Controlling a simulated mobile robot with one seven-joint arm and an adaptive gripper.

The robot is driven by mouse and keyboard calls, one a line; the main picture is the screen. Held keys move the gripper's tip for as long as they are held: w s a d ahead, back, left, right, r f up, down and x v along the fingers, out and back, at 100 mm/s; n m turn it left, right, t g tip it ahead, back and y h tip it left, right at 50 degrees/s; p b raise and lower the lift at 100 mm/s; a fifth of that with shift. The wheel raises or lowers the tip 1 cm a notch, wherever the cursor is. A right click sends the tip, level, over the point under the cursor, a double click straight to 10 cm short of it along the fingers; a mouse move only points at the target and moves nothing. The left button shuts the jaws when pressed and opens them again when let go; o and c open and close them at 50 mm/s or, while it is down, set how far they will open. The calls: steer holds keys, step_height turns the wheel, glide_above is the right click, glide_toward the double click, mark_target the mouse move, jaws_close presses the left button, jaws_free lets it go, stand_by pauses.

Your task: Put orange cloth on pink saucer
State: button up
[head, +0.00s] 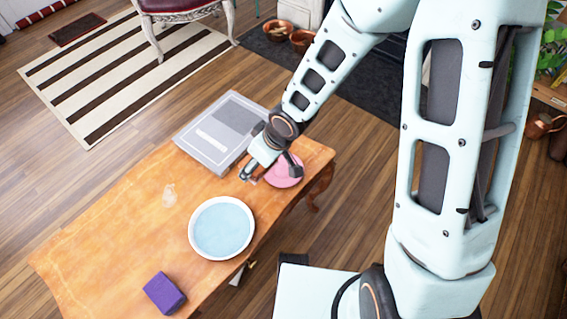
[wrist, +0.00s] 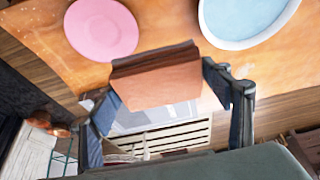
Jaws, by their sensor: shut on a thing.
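My gripper (head: 268,172) is over the table's right end, beside and partly in front of the pink saucer (head: 283,178) in the head view. In the wrist view, an orange-brown cloth (wrist: 158,86), folded into a block, sits between the two fingers, and my gripper is shut on it.
On the wooden table (head: 120,235) are a grey box (head: 215,135) behind my gripper, a white-rimmed blue bowl (head: 222,228), a small clear object (head: 169,195) and a purple block (head: 164,293). The table's left part is mostly clear.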

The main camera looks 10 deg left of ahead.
steer(key=w+d+f, duration=0.1)
steer(key=w+d, duration=0.1)
steer(key=w, duration=0.1)
steer(key=shift+w+d+f, duration=0.1)
steer(key=shift+d+f, duration=0.15)
steer(key=shift+f, duration=0.15)
steer(key=w+d+f, duration=0.1)
steer(key=f, duration=0.1)
steer(key=w+f+b, duration=0.1)
steer(key=w+d+f, duration=0.1)
steer(key=f, duration=0.1)
steer(key=shift+w+d+f+b, duration=0.5)
steer(key=shift+f+b, duration=0.55)
steer(key=shift+f, duration=0.95)
steer(key=shift+f, duration=0.15)
steer(key=o, duration=1.1)
